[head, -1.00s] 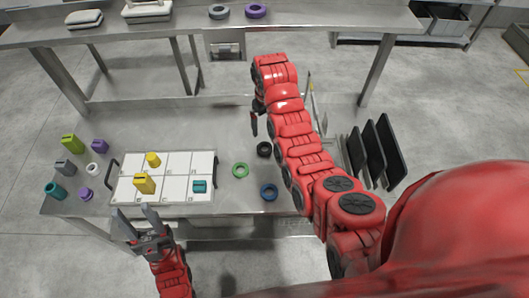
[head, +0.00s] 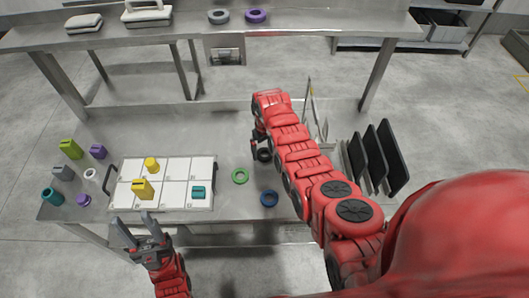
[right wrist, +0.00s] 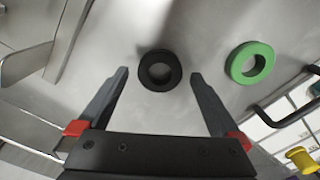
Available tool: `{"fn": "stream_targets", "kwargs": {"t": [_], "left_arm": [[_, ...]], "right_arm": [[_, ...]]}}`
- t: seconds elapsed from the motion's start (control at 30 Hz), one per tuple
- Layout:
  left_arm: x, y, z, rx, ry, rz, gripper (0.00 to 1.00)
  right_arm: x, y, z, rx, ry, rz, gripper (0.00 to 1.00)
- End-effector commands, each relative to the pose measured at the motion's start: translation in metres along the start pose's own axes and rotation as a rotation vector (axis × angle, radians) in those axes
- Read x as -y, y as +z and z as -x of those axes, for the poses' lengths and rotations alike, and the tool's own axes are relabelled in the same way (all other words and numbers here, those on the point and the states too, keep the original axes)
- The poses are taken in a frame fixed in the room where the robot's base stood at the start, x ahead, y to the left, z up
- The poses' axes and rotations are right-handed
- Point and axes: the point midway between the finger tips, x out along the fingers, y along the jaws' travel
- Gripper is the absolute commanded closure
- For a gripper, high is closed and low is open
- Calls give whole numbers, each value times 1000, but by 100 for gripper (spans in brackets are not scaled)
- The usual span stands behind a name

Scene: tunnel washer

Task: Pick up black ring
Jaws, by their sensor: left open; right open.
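The black ring (head: 264,155) lies flat on the steel table, partly beside my right gripper (head: 257,144) in the head view. In the right wrist view the black ring (right wrist: 160,71) shows between and slightly beyond the two fingertips of my right gripper (right wrist: 158,76). The fingers are open, with a gap on each side of the ring. My left gripper (head: 133,232) is open and empty in front of the table's near edge.
A green ring (head: 240,176) and a blue ring (head: 269,198) lie near the black ring. A white gridded tray (head: 174,205) with yellow and teal pieces stands to the left. Black upright panels (head: 390,158) stand at the right.

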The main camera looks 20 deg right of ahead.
Motion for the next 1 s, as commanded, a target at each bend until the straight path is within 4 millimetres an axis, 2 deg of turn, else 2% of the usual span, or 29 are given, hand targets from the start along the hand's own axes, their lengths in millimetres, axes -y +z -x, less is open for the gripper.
{"fn": "stream_targets", "kwargs": {"t": [0.2, 0.57, 1.0], "left_arm": [[0, 0, -2, 0, 0, 0, 50], [0, 0, -2, 1, 0, 0, 50], [0, 0, -2, 1, 0, 0, 50]], "right_arm": [[0, 1, -15, 2, 0, 0, 0], [0, 1, -18, 1, 0, 0, 0], [0, 1, -18, 1, 0, 0, 79]]}}
